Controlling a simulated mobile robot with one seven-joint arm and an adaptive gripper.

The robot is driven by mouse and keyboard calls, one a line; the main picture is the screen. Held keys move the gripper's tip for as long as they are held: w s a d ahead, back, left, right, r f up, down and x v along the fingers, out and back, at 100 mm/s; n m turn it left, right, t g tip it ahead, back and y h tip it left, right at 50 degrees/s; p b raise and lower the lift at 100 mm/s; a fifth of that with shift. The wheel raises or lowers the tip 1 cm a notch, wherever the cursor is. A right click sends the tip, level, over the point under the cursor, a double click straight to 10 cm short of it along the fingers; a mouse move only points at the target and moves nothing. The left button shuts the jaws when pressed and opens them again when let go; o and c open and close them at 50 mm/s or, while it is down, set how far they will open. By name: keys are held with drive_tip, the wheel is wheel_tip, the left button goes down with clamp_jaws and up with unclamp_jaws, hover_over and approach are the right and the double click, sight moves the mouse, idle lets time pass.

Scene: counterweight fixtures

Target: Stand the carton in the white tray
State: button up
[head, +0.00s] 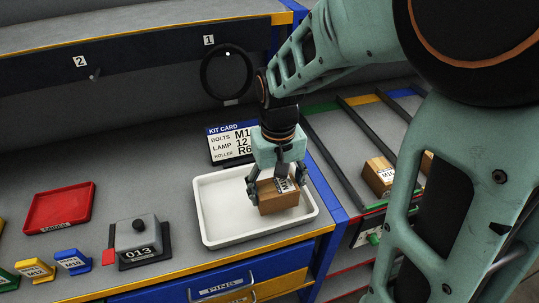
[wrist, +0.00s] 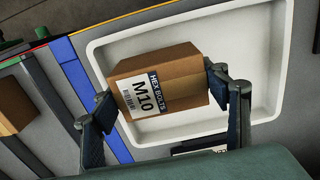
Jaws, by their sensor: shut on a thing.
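The carton (head: 278,199) is a brown box with a white label, reading M10 and HEX BOLTS in the wrist view (wrist: 180,75). My gripper (head: 278,188) is shut on the carton, with one finger on each side of it; the fingers also show in the wrist view (wrist: 158,90). The white tray (head: 217,238) lies on the grey bench. The carton is over the right part of the tray, inside its rim as seen from the head. I cannot tell whether its bottom touches the tray floor. The tray also shows behind the carton in the wrist view (wrist: 262,62).
A kit card (head: 228,145) stands behind the tray. A grey block marked 013 (head: 138,245) and a red tray (head: 60,208) are to the left. A rack lane at right holds another carton (head: 378,174). A blue divider (head: 325,180) runs close beside the tray.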

sight(273, 185)
drive_tip(key=shift+a+f+b, duration=0.3)
drive_tip(key=shift+f+b, duration=0.1)
drive_tip(key=shift+f, duration=0.1)
drive_tip(key=shift+w+a+f+b, duration=0.1)
drive_tip(key=shift+f+b, duration=1)
drive_tip(key=shift+f, duration=0.35)
drive_tip(key=shift+f, duration=0.2)
drive_tip(key=o, duration=1.7)
drive_tip(key=shift+c, duration=0.2)
drive_tip(key=shift+r, duration=0.1)
wheel_tip(273, 185, up, 12)
drive_tip(key=shift+r, duration=0.1)
